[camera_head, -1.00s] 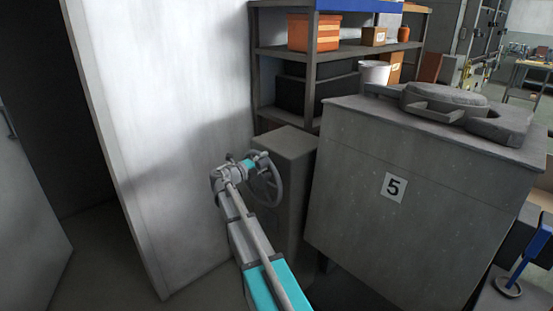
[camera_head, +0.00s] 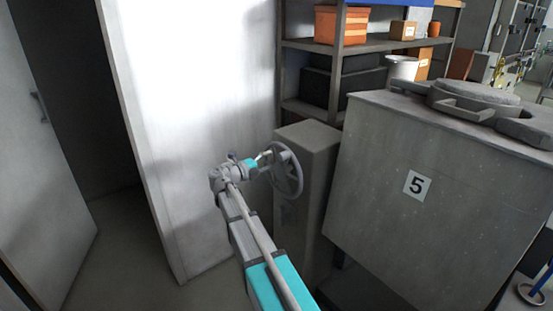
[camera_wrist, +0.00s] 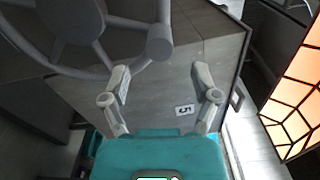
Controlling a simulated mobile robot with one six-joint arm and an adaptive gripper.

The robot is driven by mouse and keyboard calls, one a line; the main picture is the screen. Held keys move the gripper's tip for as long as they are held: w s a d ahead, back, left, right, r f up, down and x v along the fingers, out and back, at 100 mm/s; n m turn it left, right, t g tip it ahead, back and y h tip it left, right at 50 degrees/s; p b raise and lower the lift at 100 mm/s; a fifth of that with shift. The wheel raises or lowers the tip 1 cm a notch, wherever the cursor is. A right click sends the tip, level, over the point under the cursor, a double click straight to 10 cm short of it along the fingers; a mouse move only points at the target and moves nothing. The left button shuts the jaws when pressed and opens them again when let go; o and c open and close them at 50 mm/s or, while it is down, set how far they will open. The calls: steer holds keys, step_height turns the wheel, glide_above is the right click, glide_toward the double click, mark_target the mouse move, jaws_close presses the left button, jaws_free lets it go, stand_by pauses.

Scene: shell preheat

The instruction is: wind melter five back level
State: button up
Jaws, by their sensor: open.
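Melter five (camera_head: 385,165) is a large grey box with a "5" label, right of centre in the head view. Its body looks tilted against the pedestal beside it. A grey spoked handwheel (camera_head: 298,168) is mounted on the pedestal's side. In the wrist view the handwheel (camera_wrist: 70,22) fills the upper left, with its round knob (camera_wrist: 160,42) ahead of the fingers. My gripper (camera_head: 265,156) is just left of the wheel. In the wrist view my gripper (camera_wrist: 163,72) is open and empty, its fingers spread below the knob; contact cannot be told.
The grey pedestal (camera_head: 315,142) stands between the melter and a pale wall panel (camera_head: 195,110). Behind are shelves (camera_head: 380,45) with an orange crate (camera_head: 339,25). An open floor gap (camera_head: 115,225) lies left of the panel. A glowing orange panel (camera_wrist: 295,95) shows at right in the wrist view.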

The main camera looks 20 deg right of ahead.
steer(key=shift+v, duration=1.7)
steer(key=shift+w, duration=0.1)
